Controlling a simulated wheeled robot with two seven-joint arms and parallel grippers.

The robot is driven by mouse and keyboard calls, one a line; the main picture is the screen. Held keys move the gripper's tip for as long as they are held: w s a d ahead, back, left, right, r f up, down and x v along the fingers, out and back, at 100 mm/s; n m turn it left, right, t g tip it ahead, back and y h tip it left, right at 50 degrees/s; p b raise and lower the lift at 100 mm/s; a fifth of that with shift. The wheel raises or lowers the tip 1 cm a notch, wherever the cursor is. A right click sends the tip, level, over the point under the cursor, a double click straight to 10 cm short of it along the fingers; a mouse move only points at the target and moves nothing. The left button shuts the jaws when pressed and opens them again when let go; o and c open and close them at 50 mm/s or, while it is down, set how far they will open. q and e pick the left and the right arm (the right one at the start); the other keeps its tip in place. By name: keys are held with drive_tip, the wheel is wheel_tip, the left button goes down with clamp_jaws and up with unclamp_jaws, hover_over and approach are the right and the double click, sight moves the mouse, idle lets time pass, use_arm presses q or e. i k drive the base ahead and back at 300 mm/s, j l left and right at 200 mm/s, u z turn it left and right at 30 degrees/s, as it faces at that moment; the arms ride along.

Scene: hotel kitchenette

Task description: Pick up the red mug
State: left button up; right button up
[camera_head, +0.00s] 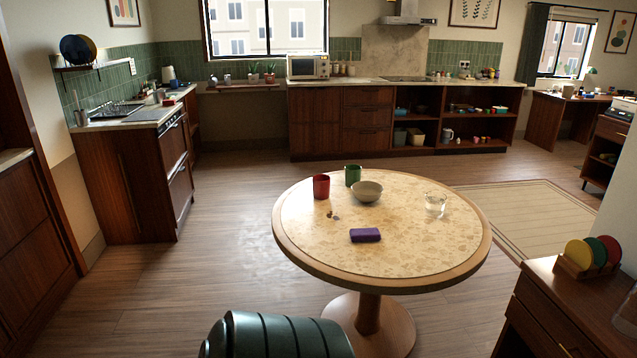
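The red mug (321,187) stands upright on the round table (430,262), toward its back left. A green mug (352,175) stands behind it to the right, and a pale bowl (367,191) sits to its right. Neither of my grippers shows in the head view, so I cannot see whether they are open or shut.
On the table are also a purple block-like item (365,235), a clear glass (435,203) and small bits near the red mug. A dark green ribbed object (275,336) is at the bottom edge. A wooden cabinet (545,315) stands at right. Open floor lies left of the table.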

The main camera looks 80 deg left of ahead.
sight(321, 183)
drive_tip(key=u, duration=2.4)
